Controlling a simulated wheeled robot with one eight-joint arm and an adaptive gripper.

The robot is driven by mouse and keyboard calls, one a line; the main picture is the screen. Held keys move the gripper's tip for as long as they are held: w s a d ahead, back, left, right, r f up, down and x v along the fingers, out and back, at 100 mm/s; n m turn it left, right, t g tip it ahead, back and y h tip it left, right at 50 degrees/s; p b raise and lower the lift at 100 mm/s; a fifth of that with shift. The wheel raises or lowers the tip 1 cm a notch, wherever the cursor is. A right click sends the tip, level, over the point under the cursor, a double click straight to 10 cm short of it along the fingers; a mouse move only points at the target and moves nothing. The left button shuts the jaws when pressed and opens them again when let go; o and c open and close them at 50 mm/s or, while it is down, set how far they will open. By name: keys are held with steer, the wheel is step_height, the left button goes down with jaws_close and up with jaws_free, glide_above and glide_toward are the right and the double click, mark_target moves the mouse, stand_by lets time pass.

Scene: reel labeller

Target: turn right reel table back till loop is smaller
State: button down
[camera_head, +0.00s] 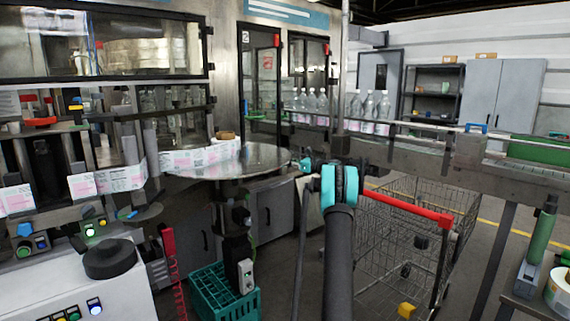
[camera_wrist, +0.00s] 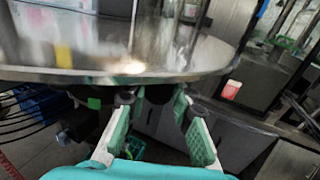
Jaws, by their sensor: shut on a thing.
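The right reel table (camera_head: 255,160) is a round, shiny metal disc left of centre in the head view. Its rim also crosses the upper part of the wrist view (camera_wrist: 110,72). My gripper (camera_head: 304,166) is at the table's right edge. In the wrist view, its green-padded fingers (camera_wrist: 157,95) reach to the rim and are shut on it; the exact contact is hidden. A web of white and pink labels (camera_head: 210,155) stands on the table's left part and runs left past the rollers (camera_head: 122,178). Part of the loop is hidden behind machine parts.
A teal crate (camera_head: 222,298) stands on the floor below the table. A wire cart with a red handle (camera_head: 405,208) is to the right of my arm. A conveyor with bottles (camera_head: 375,110) runs behind. A white control box (camera_head: 95,285) is at lower left.

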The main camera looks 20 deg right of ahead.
steer(key=shift+d, duration=0.2)
steer(key=c, duration=1.3)
jaws_free()
steer(key=v, duration=1.2)
steer(key=shift+a, duration=0.1)
